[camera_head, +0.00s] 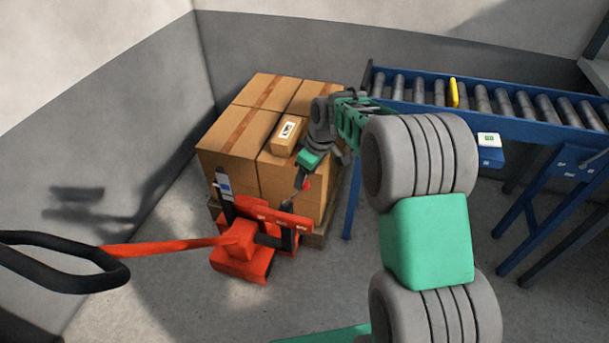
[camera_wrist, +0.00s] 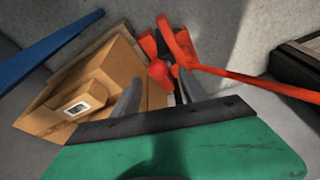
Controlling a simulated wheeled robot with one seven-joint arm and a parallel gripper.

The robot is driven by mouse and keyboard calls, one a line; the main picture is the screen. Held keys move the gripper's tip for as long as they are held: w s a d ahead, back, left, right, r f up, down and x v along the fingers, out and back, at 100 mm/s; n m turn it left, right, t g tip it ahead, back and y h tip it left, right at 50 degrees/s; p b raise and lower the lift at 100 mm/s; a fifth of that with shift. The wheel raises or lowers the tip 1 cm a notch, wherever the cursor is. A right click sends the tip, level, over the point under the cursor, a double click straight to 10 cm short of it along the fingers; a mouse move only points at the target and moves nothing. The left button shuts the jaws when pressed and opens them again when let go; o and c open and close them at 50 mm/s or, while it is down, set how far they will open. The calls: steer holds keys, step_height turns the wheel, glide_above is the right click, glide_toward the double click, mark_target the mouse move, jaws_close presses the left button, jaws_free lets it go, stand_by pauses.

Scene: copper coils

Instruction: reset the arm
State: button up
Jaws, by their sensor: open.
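My arm reaches from the right foreground toward the stacked boxes, bent at several grey and green joints. My gripper (camera_head: 300,184) hangs fingers down in front of the boxes, close to the orange pallet jack. Part of the arm hides the right side of the box stack.
Cardboard boxes (camera_head: 228,143) stand on a wooden pallet (camera_head: 318,240), with a small labelled box (camera_head: 289,135) on top. An orange pallet jack (camera_head: 240,254) is at their front. A blue roller conveyor (camera_head: 520,125) runs along the right. Grey walls close the back and left.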

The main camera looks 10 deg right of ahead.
steer(key=s+d+r+m+p, duration=0.1)
steer(key=s+r+m+p, duration=0.1)
steer(key=s+r+p, duration=0.35)
steer(key=s+r+m+h+p, duration=0.1)
steer(key=s+r+p, duration=0.2)
steer(key=r, duration=0.6)
steer(key=s+d+r+m+p, duration=0.1)
steer(key=s+r+m+p, duration=0.1)
steer(key=s+r+p, duration=0.45)
steer(key=s+d+r+m+t+h+p, duration=0.1)
steer(key=s+r+m, duration=0.3)
steer(key=s, duration=0.5)
steer(key=shift+p+v, duration=0.65)
steer(key=shift+v, duration=0.3)
steer(key=shift+d, duration=0.15)
